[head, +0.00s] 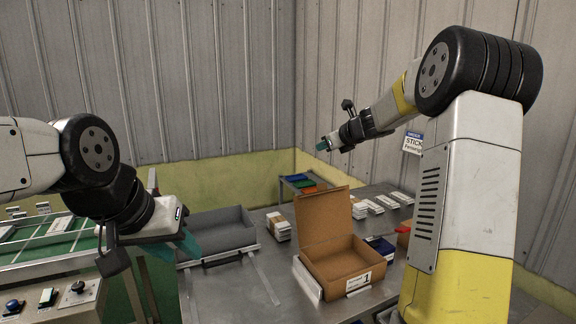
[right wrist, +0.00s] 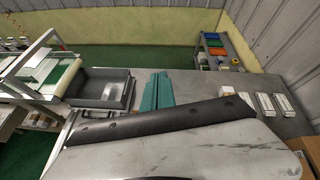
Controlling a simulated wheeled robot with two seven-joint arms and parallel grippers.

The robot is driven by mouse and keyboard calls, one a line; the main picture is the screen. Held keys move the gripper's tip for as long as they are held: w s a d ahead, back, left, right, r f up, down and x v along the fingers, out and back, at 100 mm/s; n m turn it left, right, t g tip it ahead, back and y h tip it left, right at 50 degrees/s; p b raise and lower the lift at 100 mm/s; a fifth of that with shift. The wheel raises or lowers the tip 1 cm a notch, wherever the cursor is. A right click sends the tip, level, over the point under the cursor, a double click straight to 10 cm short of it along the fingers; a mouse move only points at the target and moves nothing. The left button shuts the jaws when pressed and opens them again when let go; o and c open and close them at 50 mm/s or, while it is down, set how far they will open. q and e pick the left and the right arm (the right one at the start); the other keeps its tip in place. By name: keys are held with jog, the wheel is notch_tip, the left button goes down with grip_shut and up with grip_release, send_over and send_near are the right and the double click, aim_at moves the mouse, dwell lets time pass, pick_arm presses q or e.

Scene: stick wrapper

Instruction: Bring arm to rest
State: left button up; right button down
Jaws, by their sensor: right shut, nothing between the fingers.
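My left gripper (head: 180,246), with teal fingers, hangs low at the left in the head view, in front of the grey tray. Its fingers are seen at a slant and the gap between them is unclear. My right arm is raised at the right. Its gripper (head: 323,145) is held high above the back of the table, small in the head view. In the right wrist view its teal fingers (right wrist: 157,92) lie side by side, shut and empty.
An open cardboard box (head: 340,262) labelled 1 stands on the metal table (head: 245,287). A grey tray (head: 224,236) is left of it. White stacks (head: 278,226) lie behind. A conveyor with a green belt (head: 60,240) and a button panel (head: 62,296) are at the left.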

jog(key=s+a+r+n+g, duration=0.15)
jog(key=s+a+n, duration=0.25)
jog(key=s+n, duration=0.55)
jog(key=s+a+r+n+g, duration=0.15)
jog(key=s+a+n, duration=0.4)
jog(key=s, duration=0.65)
jog(key=s+d+f+n+h, duration=0.1)
jog(key=s+f+n, duration=0.2)
jog(key=s, duration=0.4)
jog(key=s+d+f+n+g+h, duration=0.1)
jog(key=s+f+n, duration=0.2)
jog(key=s+n, duration=0.3)
jog(key=s+d+f+n+g, duration=0.1)
jog(key=s+f+n, duration=0.1)
jog(key=s+n, duration=0.3)
jog(key=s, duration=0.4)
jog(key=shift+s+d+f+h, duration=0.2)
jog(key=shift+d+f+h, duration=0.2)
